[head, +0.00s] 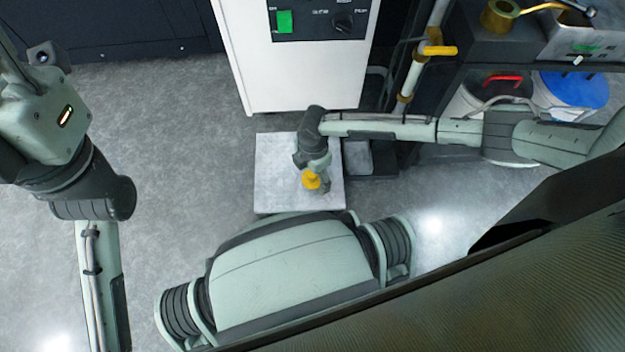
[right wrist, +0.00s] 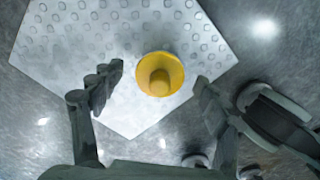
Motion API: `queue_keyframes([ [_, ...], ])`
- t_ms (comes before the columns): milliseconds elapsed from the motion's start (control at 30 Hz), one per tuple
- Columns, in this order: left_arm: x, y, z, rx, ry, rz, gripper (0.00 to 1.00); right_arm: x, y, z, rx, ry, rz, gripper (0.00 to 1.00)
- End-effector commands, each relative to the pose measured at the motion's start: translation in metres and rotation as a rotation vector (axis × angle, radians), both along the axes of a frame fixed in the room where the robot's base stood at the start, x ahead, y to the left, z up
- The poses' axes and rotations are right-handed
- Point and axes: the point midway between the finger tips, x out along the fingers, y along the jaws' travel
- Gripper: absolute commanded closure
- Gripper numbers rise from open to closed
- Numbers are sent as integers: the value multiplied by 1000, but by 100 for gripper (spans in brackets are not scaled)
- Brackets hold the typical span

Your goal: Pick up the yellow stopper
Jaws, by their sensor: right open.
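The yellow stopper (head: 310,180) stands on a pale metal plate (head: 275,165) on the floor in the head view. It also shows in the right wrist view (right wrist: 160,74) as a round yellow piece with a raised centre knob. My right gripper (head: 318,185) is over the plate right by the stopper. In the right wrist view my right gripper (right wrist: 152,88) is open, with one finger on each side of the stopper and a gap on both sides. My left arm is at the left of the head view, and its gripper is not visible.
A white cabinet (head: 295,80) with a green switch stands behind the plate. A pipe with a yellow valve handle (head: 438,50) is right of it. A blue-lidded bucket (head: 575,88) and a bucket with a red handle (head: 503,82) stand at the right. The floor left of the plate is clear.

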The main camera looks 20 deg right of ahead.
Motion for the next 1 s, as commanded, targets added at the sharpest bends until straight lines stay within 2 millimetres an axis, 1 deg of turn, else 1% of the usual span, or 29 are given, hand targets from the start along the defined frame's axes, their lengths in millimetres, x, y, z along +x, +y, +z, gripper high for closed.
queue_keyframes([
  [100,0,0,0,0,1,0,63,0,0,0,0,0,0,26],
  [500,0,0,0,0,1,0,63,0,0,1,0,0,0,76],
  [533,0,0,0,0,1,0,63,0,0,1,0,0,0,78],
  [733,0,0,1,0,1,-1,63,0,0,1,0,0,0,78],
  [833,0,0,3,0,1,-1,63,0,0,4,0,0,0,78],
  [933,-1,0,6,-2,0,-1,63,0,0,13,0,0,0,78],
  [1000,-2,1,9,-5,3,0,63,0,0,22,1,-1,0,78],
])
